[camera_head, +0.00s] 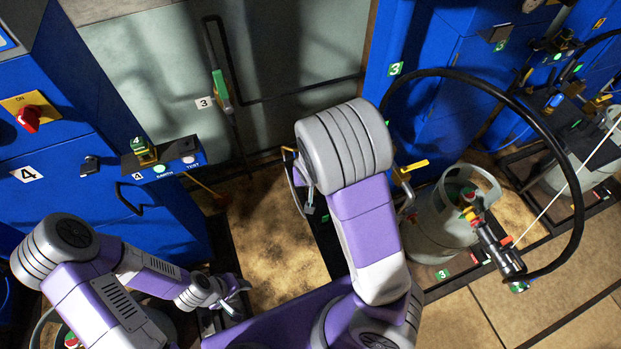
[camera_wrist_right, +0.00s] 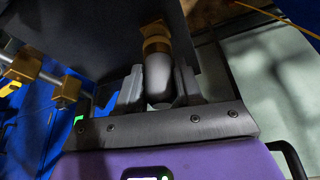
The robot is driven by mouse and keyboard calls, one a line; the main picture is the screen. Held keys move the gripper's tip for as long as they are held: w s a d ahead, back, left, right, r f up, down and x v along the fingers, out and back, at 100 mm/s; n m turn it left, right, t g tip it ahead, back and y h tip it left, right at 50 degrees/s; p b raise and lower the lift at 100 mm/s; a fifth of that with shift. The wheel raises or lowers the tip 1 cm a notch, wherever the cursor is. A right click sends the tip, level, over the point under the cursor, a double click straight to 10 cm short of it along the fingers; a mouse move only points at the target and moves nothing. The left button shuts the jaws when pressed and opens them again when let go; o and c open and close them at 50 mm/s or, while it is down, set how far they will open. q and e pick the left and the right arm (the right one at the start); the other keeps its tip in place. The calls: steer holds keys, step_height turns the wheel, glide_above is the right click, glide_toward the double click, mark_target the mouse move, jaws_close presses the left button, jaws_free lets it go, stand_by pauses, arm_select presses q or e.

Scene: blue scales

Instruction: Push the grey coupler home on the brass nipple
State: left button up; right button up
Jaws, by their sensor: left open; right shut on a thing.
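In the right wrist view the grey coupler (camera_wrist_right: 158,78) sits between the two fingers of my right gripper (camera_wrist_right: 158,92), which is shut on it. The brass nipple (camera_wrist_right: 154,36) is straight beyond the coupler, in line with it and meeting its far end; how deep it sits inside cannot be told. A dark plate lies behind both. In the head view my right arm's bulk hides the coupler, the nipple and most of the right gripper. My left gripper (camera_head: 238,292) is open and empty at the lower left, low over the floor, away from the coupler.
A gas cylinder (camera_head: 440,240) with a looping black hose (camera_head: 578,170) stands at right. Brass fittings (camera_wrist_right: 66,90) on a pipe lie left of the right gripper. Some floor (camera_head: 280,245) is clear.

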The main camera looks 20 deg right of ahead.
steer(key=shift+f+b, duration=0.35)
steer(key=shift+f, duration=0.15)
steer(key=o, duration=1.2)
steer(key=shift+c, duration=0.2)
steer(key=shift+r, duration=0.1)
steer(key=d+p+v, duration=0.1)
steer(key=p+v, duration=0.3)
steer(key=v, duration=0.3)
steer(key=shift+a+r, duration=0.25)
steer(key=shift+a, duration=0.25)
steer(key=shift+s, duration=0.1)
